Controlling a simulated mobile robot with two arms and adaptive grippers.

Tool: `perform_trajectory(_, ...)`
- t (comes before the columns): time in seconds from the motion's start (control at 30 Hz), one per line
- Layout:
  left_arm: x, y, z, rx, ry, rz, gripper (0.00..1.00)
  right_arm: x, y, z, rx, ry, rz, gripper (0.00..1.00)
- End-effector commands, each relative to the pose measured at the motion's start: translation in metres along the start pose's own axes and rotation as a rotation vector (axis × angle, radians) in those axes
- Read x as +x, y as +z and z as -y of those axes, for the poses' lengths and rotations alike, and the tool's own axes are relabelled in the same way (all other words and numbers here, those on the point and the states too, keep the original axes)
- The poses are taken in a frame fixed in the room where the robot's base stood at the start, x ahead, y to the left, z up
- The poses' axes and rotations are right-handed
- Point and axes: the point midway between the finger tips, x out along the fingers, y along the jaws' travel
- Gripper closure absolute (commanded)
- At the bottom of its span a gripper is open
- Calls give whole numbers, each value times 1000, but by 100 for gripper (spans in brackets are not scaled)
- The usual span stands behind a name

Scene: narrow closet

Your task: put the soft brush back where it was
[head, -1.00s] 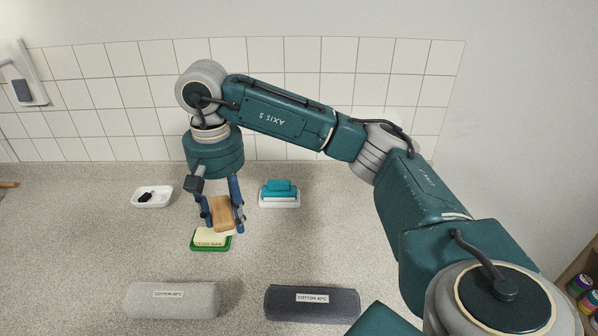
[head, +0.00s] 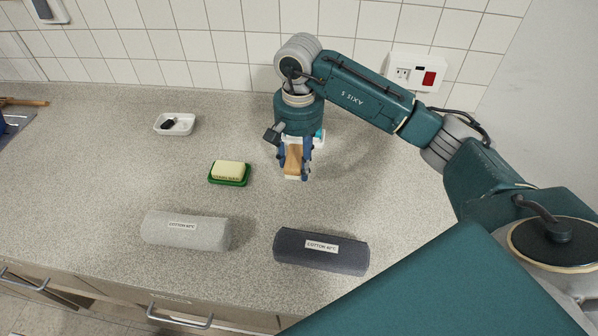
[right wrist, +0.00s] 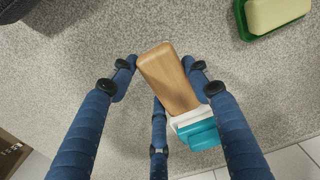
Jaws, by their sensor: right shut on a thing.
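The brush with a wooden back (head: 293,158) and a pale underside is in my right gripper (head: 294,167). The gripper is shut on it and points down above the counter, clear of the soap. In the right wrist view the wooden back (right wrist: 168,78) sits between the blue fingers (right wrist: 163,70). A teal block (right wrist: 201,135) on a white holder (right wrist: 188,117) lies just beyond it; in the head view my gripper mostly hides this holder (head: 320,143). A yellowish soap bar (head: 231,169) lies in a green dish (head: 229,182) to the left. My left gripper is not in view.
A white dish (head: 186,128) with a small black item stands at the back left. A light grey roll (head: 185,231) and a dark grey roll (head: 321,252) lie along the front. Bare counter separates them from the soap dish. A tiled wall closes off the back.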

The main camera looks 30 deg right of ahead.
Motion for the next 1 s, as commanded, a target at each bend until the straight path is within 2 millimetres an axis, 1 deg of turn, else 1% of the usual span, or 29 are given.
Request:
perform_trajectory(0.03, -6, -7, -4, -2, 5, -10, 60, 7, 1, -1, -1, 2, 3, 76)
perform_trajectory(0.1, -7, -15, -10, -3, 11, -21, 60, 17, 1, 0, 1, 0, 3, 76)
perform_trajectory(0.2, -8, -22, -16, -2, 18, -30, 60, 24, 0, 0, 1, 0, 0, 76)
perform_trajectory(0.33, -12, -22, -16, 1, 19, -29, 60, 34, 1, 0, -1, 1, 2, 76)
perform_trajectory(0.53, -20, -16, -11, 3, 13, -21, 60, 60, 1, 0, -1, 0, 2, 76)
perform_trajectory(0.6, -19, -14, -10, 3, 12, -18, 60, 64, 0, 0, -1, 0, 0, 76)
perform_trajectory(0.77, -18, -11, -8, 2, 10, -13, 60, 64, 0, 0, -1, -1, -1, 76)
perform_trajectory(0.93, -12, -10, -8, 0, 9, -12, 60, 68, 0, 0, -1, -1, -1, 76)
perform_trajectory(0.97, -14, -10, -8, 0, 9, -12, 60, 66, 0, 0, -1, -1, -1, 46)
perform_trajectory(1.0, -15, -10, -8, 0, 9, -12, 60, 66, 0, 0, -1, -1, -1, 38)
